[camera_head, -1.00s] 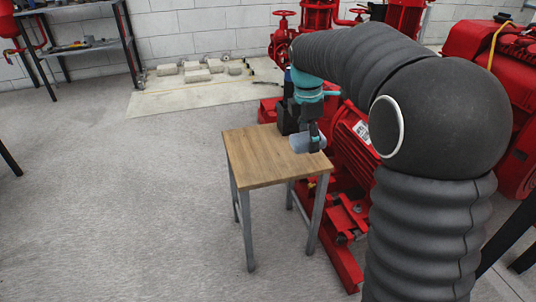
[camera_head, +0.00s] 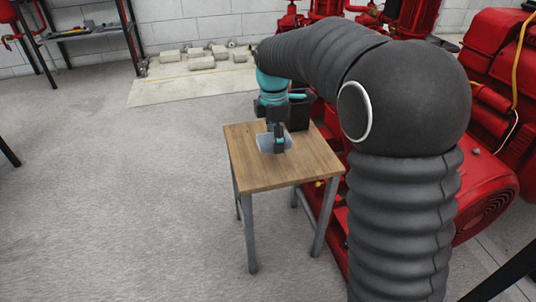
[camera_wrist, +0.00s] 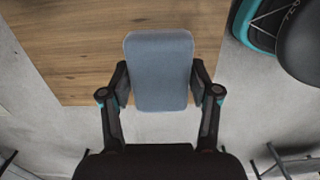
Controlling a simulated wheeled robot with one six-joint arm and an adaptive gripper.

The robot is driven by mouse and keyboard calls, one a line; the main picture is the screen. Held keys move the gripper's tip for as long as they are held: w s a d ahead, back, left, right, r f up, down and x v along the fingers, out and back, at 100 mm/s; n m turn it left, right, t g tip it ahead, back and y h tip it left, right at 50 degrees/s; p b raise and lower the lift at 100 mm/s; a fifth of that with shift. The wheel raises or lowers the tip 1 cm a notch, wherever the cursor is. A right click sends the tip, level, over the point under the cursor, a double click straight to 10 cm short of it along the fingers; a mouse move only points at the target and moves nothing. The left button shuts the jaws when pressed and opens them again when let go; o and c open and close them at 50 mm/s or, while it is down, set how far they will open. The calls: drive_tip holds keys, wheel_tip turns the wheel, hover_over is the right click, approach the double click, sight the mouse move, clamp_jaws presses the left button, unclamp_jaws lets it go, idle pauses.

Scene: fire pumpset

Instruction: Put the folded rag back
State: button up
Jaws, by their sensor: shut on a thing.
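The folded rag is a grey-blue, rounded rectangular pad (camera_wrist: 160,72). In the wrist view it sits between the two fingers of my gripper (camera_wrist: 160,92), which is shut on its sides. In the head view the rag (camera_head: 267,146) shows over the top of the small wooden table (camera_head: 250,175), with my gripper (camera_head: 278,140) at it. In the wrist view the table top (camera_wrist: 75,60) lies below and beyond the rag. I cannot tell whether the rag touches the table or is just above it.
A dark box-like thing (camera_head: 299,110) stands at the table's back right edge. Red pump machinery (camera_head: 490,100) fills the right side. A shelf with tools (camera_head: 88,30) stands at the back left. Grey blocks (camera_head: 200,60) lie on a pale floor patch. The floor left of the table is clear.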

sight(268, 161)
drive_tip(key=shift+s+a+f, duration=0.1)
drive_tip(key=shift+a+f, duration=0.55)
drive_tip(key=shift+a, duration=0.25)
drive_tip(key=shift+f+b, duration=0.45)
drive_tip(key=shift+f, duration=1.4)
drive_tip(key=shift+f, duration=0.1)
drive_tip(key=o, duration=1)
wheel_tip(268, 161, up, 11)
drive_tip(key=shift+a+r+p, duration=0.15)
drive_tip(key=shift+r+p, duration=0.05)
drive_tip(key=shift+p, duration=0.9)
drive_tip(key=shift+s+r, duration=0.1)
drive_tip(key=shift+r, duration=0.3)
